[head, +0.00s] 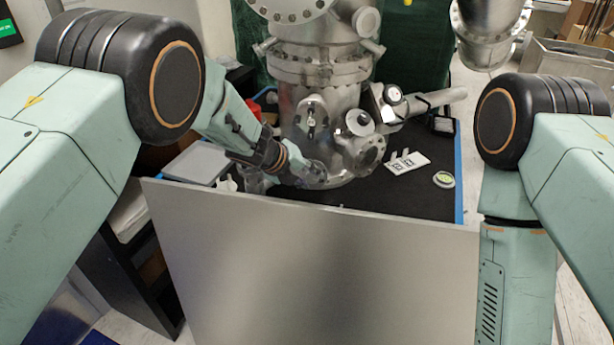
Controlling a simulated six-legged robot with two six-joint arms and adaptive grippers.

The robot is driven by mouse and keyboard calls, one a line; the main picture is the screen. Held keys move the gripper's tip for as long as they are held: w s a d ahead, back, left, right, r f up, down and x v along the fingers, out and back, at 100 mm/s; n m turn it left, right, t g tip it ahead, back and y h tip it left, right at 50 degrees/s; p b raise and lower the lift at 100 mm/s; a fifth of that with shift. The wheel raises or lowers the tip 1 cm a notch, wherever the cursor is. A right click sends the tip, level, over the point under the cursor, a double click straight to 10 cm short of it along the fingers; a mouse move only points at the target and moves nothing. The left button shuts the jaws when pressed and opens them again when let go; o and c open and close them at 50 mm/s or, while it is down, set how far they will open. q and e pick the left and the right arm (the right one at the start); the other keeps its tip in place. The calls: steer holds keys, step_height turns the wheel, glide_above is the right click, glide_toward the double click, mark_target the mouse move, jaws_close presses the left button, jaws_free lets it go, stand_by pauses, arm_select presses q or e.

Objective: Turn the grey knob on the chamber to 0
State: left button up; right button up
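The chamber (320,97) is a shiny metal vessel with flanges and ports, standing on a black table top at the middle. A round grey knob (359,122) with a dark centre sits on its front right side. Another small round part with a pale face (393,94) is higher to the right. I cannot read a 0 mark or the knob's setting. My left gripper (306,172) is low at the chamber's front left, below and left of the knob and apart from it. Its fingers blend with the metal, so their opening is unclear. My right gripper is out of view.
A large grey panel (320,270) stands upright in front of the table. A white card with black markings (408,162) and a small round disc (444,179) lie right of the chamber. A grey flat plate (196,162) is at the left.

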arm_select(q)
steer(key=shift+w+d+f, duration=0.1)
steer(key=shift+d+f, duration=0.15)
steer(key=shift+d, duration=0.15)
steer(key=shift+c, duration=1.3)
steer(key=shift+a, duration=0.2)
jaws_close()
steer(key=shift+f+h+b, duration=0.2)
steer(key=shift+h+b, duration=0.1)
steer(key=shift+b, duration=0.2)
steer(key=shift+r+n+b, duration=0.1)
steer(key=shift+n+b, duration=0.25)
steer(key=shift+n, duration=0.05)
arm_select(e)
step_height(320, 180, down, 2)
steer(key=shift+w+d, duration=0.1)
arm_select(q)
steer(key=shift+a, duration=0.1)
steer(key=o, duration=0.9)
jaws_free()
steer(key=shift+r, duration=0.1)
